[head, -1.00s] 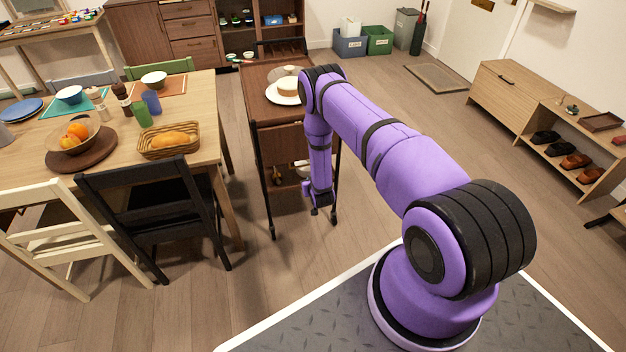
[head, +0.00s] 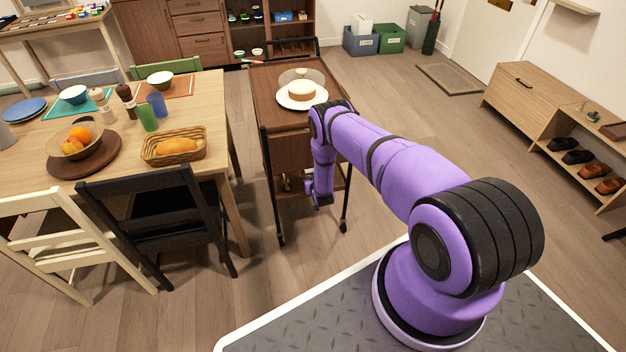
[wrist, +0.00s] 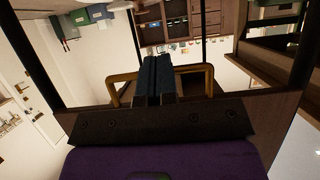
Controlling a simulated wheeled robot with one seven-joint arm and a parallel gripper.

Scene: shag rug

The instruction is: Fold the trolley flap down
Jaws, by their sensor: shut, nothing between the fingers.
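The trolley (head: 262,98) is dark brown with a black frame and stands right of the dining table. Its top is level, and a brown panel (head: 287,147) shows below the near edge. I cannot tell for sure which board is the flap. My gripper (head: 322,204) hangs low at the trolley's near right side, below the top. In the wrist view its dark fingers (wrist: 158,66) are pressed together and empty. A brass-coloured U-shaped bar (wrist: 208,72) shows around them there; I cannot tell whether they touch it. My arm hides the top's near right corner.
A white plate (head: 290,104) with a cake (head: 301,89) and a clear dome stand on the trolley top. A black chair (head: 160,215) and the laid dining table (head: 210,110) are close on the left. Floor to the right is clear up to a shoe bench (head: 530,90).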

